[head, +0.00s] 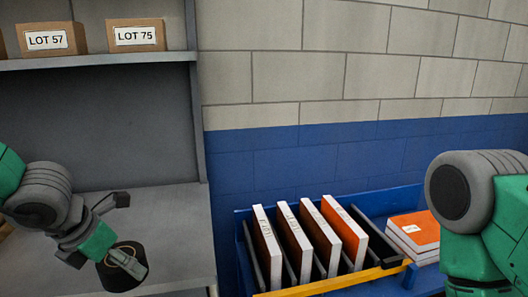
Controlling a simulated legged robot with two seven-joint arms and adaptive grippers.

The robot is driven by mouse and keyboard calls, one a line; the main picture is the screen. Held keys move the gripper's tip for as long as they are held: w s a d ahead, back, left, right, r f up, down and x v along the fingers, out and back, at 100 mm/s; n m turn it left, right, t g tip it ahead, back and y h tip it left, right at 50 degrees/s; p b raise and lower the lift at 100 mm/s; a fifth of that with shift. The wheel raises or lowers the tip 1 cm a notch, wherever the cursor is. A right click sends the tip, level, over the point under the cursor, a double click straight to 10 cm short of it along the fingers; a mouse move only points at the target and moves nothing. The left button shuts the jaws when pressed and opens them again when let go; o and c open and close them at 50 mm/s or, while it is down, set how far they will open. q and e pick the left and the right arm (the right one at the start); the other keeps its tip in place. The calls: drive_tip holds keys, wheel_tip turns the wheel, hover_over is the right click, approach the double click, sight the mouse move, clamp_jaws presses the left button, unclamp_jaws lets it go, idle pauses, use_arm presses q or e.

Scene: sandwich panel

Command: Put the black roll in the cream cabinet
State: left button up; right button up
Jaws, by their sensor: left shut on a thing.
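The black roll (124,278) shows at the lower left, a short dark cylinder with a tan ring on its top. My left gripper (112,250) is shut on it, at the front of the grey shelf unit. Part of the roll is hidden by the gripper, and I cannot tell whether it touches the shelf surface. I see no cream cabinet in this view. Part of my right arm shows at the right edge; its gripper is out of view.
The grey shelf unit (196,120) has boxes marked LOT 57 (50,40) and LOT 75 (136,36) on its upper board. A blue bin (243,250) with upright orange-and-white panels (342,232) and a flat stack (412,235) stands right of it, by the wall.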

sight(123, 286)
use_arm(q)
drive_tip(key=f+m, duration=0.1)
drive_tip(key=m, duration=0.1)
drive_tip(key=s+f+m+g+h, duration=0.1)
drive_tip(key=m, duration=0.2)
drive_tip(key=s+d+f+m+h, duration=0.1)
drive_tip(key=f+m, duration=0.1)
drive_tip(key=shift+m+g+b, duration=0.35)
drive_tip(key=shift+m+g, duration=0.05)
drive_tip(key=s+d+f+m+g+y+b, duration=0.1)
drive_tip(key=s+d+f+m+g, duration=0.1)
drive_tip(key=m, duration=1)
drive_tip(key=s+d+f+m+g+y+b, duration=0.1)
drive_tip(key=s+f+m+g, duration=0.4)
drive_tip(key=m, duration=0.7)
wheel_tip(123, 286, down, 2)
drive_tip(key=shift+d+f+y, duration=0.25)
drive_tip(key=shift+d+y, duration=0.15)
drive_tip(key=shift+y, duration=0.4)
drive_tip(key=shift+a, duration=0.15)
